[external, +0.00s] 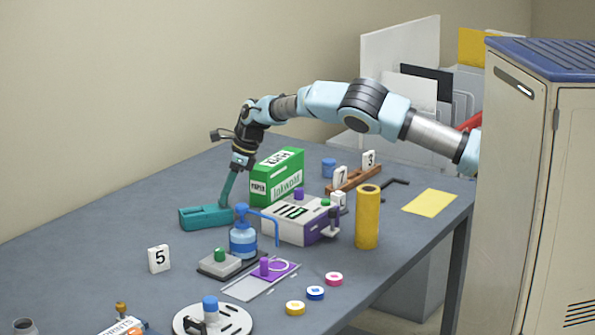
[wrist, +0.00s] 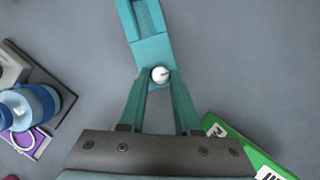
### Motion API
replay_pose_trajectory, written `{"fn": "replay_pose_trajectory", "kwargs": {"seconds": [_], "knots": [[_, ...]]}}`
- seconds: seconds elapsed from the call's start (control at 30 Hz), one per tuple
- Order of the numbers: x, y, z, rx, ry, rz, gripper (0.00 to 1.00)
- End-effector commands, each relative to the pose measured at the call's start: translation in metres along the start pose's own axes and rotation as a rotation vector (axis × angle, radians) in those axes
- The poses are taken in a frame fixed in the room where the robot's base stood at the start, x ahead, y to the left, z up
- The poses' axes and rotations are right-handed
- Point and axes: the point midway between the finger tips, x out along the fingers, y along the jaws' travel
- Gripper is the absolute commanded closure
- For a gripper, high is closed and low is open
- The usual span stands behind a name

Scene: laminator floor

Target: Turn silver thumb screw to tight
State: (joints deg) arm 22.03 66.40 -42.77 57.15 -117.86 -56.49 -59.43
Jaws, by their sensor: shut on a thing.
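The silver thumb screw (wrist: 160,74) shows in the wrist view as a small round, shiny head with a dark mark. It sits at the near end of a teal block-like fixture (wrist: 150,48). The fixture also lies on the table in the external view (external: 198,218). My gripper (external: 224,200) reaches down to the fixture's right end, its teal fingers tilted slightly. In the wrist view its two fingertips are on either side of the screw, shut on it. The screw is hidden in the external view, and its thread is not visible.
A blue bottle (external: 243,238) and a grey-and-purple device (external: 290,220) stand nearer the front. A card marked 5 (external: 159,258) stands at the left. The table's back left is clear.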

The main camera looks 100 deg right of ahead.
Motion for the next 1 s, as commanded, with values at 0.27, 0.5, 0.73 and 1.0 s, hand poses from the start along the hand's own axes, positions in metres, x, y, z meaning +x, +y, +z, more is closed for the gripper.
{"fn": "replay_pose_trajectory", "kwargs": {"seconds": [0.27, 0.5, 0.73, 1.0], "knots": [[-0.0015, 0.0018, 0.0015, 0.044, 0.000, -0.019, 1.00], [-0.0035, 0.0032, 0.0023, 0.183, 0.002, -0.077, 1.00], [-0.0043, 0.0050, 0.0033, 0.377, 0.002, -0.159, 1.00], [-0.0022, 0.0066, 0.0038, 0.612, 0.001, -0.258, 1.00]]}}
